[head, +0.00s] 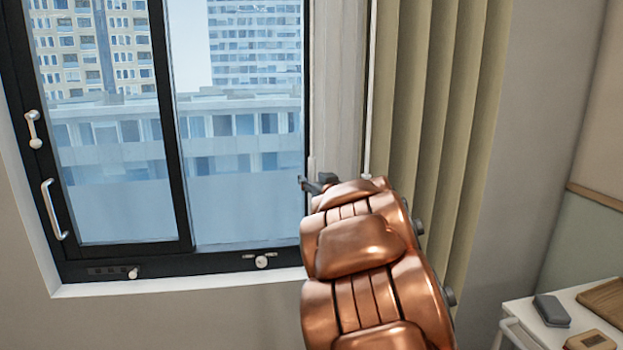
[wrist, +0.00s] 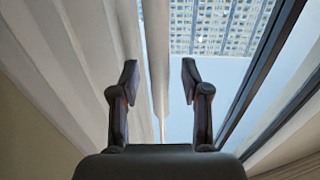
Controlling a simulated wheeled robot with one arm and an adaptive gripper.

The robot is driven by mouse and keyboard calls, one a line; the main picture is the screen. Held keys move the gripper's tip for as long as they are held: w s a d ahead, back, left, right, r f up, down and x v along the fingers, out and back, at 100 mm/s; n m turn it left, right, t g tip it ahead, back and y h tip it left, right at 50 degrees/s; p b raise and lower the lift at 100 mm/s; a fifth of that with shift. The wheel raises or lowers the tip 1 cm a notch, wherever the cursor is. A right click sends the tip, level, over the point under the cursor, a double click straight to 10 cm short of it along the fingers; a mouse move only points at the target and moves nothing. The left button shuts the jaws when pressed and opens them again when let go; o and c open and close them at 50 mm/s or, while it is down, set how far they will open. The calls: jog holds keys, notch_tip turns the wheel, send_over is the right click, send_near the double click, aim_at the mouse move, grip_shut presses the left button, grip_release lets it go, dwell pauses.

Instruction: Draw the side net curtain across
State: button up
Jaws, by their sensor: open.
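The net curtain (head: 338,75) is a pale, narrow gathered bunch at the right side of the window in the head view. Its pale folds (wrist: 68,62) appear to fill the left of the wrist view. My gripper (head: 318,183) is small in the head view, at the lower part of the bunch near the window's right edge, partly hidden by my copper arm. In the wrist view my gripper (wrist: 159,82) is open, fingers apart. A pale upright rod or edge strip (wrist: 158,50) shows between the fingers; I cannot tell whether they touch it.
The black-framed window (head: 183,150) has handles and latches at left and along its bottom. A khaki drape (head: 430,100) hangs right of the net, with a thin white wand (head: 371,90) before it. A bedside table (head: 520,312) with small items stands lower right.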

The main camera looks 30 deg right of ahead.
jog(key=shift+w+d+f, duration=0.1)
jog(key=shift+w+d, duration=0.05)
jog(key=shift+w, duration=0.45)
grip_shut()
dwell(0.4)
